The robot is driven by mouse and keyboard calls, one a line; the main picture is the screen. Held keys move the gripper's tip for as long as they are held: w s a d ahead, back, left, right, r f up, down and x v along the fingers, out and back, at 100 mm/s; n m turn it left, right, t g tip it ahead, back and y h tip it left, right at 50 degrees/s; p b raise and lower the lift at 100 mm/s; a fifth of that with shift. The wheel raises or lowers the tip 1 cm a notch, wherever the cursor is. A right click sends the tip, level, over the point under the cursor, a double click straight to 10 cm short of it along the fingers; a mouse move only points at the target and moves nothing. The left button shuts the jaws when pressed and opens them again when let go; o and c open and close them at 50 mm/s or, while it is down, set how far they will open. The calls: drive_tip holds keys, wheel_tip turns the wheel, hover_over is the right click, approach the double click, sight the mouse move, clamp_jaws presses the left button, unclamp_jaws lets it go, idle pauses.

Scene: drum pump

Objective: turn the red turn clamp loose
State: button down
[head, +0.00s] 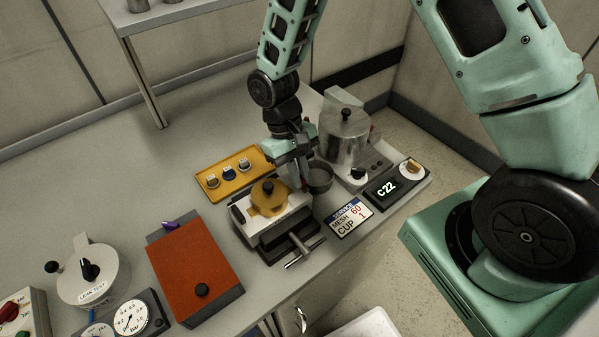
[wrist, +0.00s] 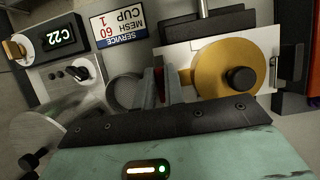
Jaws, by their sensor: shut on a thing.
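My gripper (head: 304,172) is beside the yellow round cover with a black knob (head: 269,197), between it and a small mesh cup (head: 319,178). In the wrist view my gripper's fingers (wrist: 161,88) are closed on a small red piece, which looks like the red turn clamp (wrist: 158,76). Only a sliver of it shows between the fingers; its turn angle cannot be told. In the head view the fingers hide it. The yellow cover (wrist: 227,68) sits flat on a white block (wrist: 178,54) next to the fingers.
A T-handle (head: 305,250) sticks out in front of the block. A metal pot (head: 343,133) and a C22 display (head: 387,188) stand to the right. A yellow tray (head: 222,187) lies behind, an orange-red box (head: 196,265) to the left.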

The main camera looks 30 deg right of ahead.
idle(0.3)
drive_tip(key=c, duration=1.5)
unclamp_jaws()
drive_tip(key=b+v, duration=0.3)
drive_tip(key=v, duration=1.4)
drive_tip(key=shift+r, duration=0.2)
drive_tip(key=s+a+n+t, duration=0.1)
drive_tip(key=s, duration=0.6)
drive_tip(key=s+a+n+t+y, duration=0.1)
drive_tip(key=s+a+n+t, duration=0.1)
drive_tip(key=s, duration=0.6)
drive_tip(key=s+a+n+t+b, duration=0.1)
drive_tip(key=s+n, duration=0.1)
drive_tip(key=s, duration=0.6)
drive_tip(key=shift+a+f+y, duration=0.1)
drive_tip(key=shift+a+y, duration=0.2)
drive_tip(key=shift+a, duration=0.1)
